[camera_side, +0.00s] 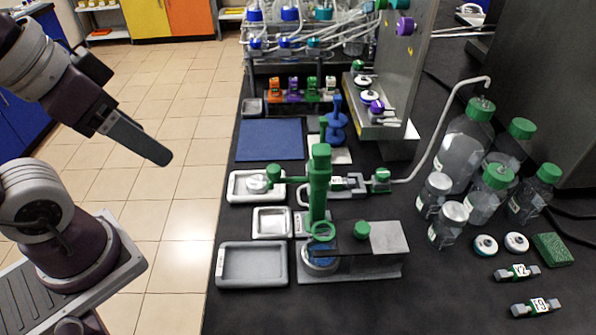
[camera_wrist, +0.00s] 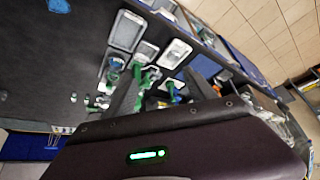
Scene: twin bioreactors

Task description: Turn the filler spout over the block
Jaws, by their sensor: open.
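A green filler post (camera_side: 319,185) stands upright on the black bench in the side view. A green side arm points left from it, ending above a pale round piece in a tray. A green ring (camera_side: 322,231) sits low at its front. I cannot tell for certain which part is the spout. A grey block (camera_side: 390,258) with a green knob (camera_side: 362,230) lies right of the ring. My gripper (camera_side: 150,150) is well to the left, above the floor, open and empty. In the wrist view, my gripper (camera_wrist: 160,88) frames small green parts (camera_wrist: 142,76) far beyond the fingers.
Grey trays (camera_side: 222,264) line the bench's left edge, with a blue mat (camera_side: 270,156) behind. A bent metal tube (camera_side: 440,125) rises toward green-capped bottles (camera_side: 467,145) on the right. A tall grey panel (camera_side: 395,70) stands at the back.

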